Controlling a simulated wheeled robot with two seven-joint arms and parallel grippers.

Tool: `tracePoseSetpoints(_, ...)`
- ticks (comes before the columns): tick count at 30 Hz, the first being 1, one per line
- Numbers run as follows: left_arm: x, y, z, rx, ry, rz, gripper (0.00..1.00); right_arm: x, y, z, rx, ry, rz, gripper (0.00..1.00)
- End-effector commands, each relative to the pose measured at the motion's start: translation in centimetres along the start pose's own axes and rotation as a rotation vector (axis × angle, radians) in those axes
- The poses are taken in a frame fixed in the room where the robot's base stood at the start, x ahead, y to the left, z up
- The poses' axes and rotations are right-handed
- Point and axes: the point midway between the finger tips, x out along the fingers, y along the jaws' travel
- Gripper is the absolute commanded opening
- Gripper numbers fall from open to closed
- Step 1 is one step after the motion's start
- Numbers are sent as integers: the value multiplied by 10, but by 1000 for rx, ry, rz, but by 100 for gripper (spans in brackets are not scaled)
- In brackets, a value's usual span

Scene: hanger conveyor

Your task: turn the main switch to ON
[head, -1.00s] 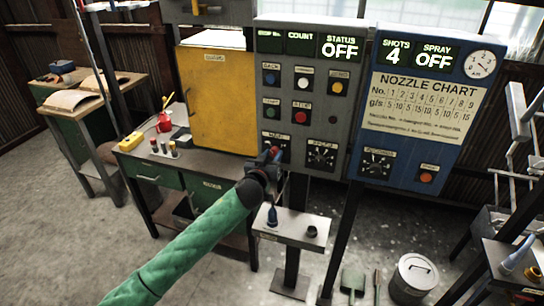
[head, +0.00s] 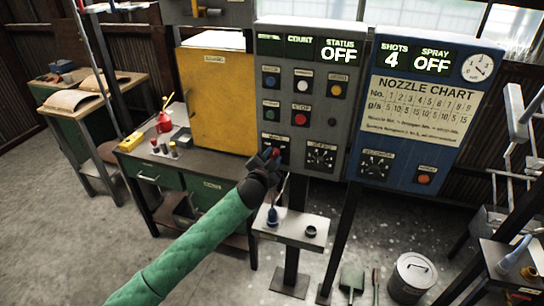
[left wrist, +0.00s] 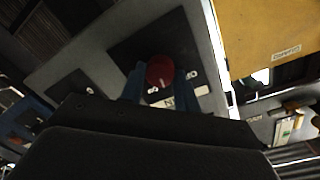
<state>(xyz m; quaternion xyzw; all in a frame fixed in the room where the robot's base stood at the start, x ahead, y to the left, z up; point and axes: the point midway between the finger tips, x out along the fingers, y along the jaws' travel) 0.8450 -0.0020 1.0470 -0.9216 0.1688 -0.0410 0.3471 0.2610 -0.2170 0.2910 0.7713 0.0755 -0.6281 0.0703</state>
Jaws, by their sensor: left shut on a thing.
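The grey control panel (head: 263,95) stands upright in the middle of the head view, and its status display (head: 340,50) reads OFF. The main switch is at the panel's lower left, mostly hidden by my gripper in the head view. In the left wrist view its round red knob (left wrist: 160,71) sits in front of a black plate (left wrist: 125,50) with small white labels. My left gripper (head: 268,158) is at this switch. It also shows in the left wrist view (left wrist: 160,84), its two fingers on either side of the knob, shut on it. My right gripper is not in view.
A rotary dial (head: 320,157) is close to the right of my gripper. A yellow cabinet door (head: 222,100) stands to its left. A small shelf (head: 288,229) with a blue-tipped item is below. A blue panel (head: 400,178) stands to the right.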

Motion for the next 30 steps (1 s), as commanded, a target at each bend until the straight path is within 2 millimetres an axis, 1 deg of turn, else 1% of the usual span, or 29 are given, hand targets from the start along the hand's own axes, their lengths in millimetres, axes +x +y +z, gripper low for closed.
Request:
tracePoseSetpoints(4,0,0,0,140,-9,-1,9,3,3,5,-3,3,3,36)
tracePoseSetpoints(10,0,1,-1,322,-17,-2,9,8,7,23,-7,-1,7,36)
tracePoseSetpoints(15,0,1,-1,456,-24,-4,9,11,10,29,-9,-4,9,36)
tracePoseSetpoints(21,0,2,-1,575,-30,-5,9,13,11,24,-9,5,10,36)
tracePoseSetpoints(30,0,2,0,662,-35,-6,9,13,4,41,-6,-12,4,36)
